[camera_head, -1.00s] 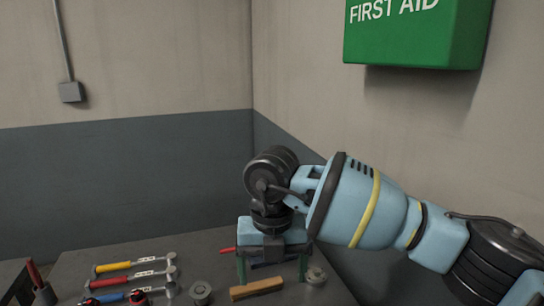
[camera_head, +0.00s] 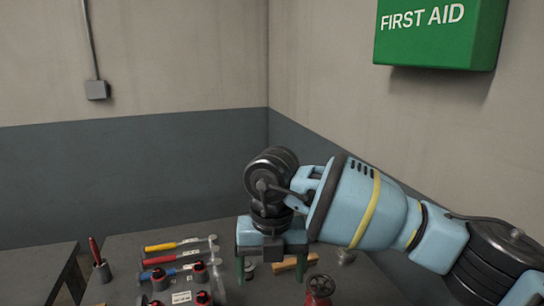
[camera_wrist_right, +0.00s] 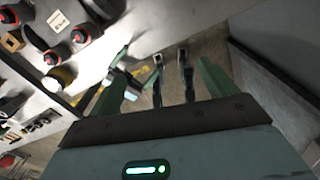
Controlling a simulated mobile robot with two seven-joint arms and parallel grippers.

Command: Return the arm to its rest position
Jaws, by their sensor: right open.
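My right arm comes in from the right in the head view, pale blue with a yellow band. My right gripper (camera_head: 271,270) points down over the grey table (camera_head: 130,243), its two green fingers spread apart with nothing seen between them. It also shows in the right wrist view (camera_wrist_right: 158,82), with both green fingers apart and the table edge and floor beyond them. In the head view a wooden block (camera_head: 287,265) lies partly hidden behind the right-hand finger. I cannot tell the fingertips' height above the table. My left gripper is not in view.
Hammers with yellow (camera_head: 161,247) and red (camera_head: 159,260) handles lie left of the gripper, with several red-topped items in front. A pen cup (camera_head: 102,271) is at left. A green first aid box (camera_head: 440,35) hangs on the wall.

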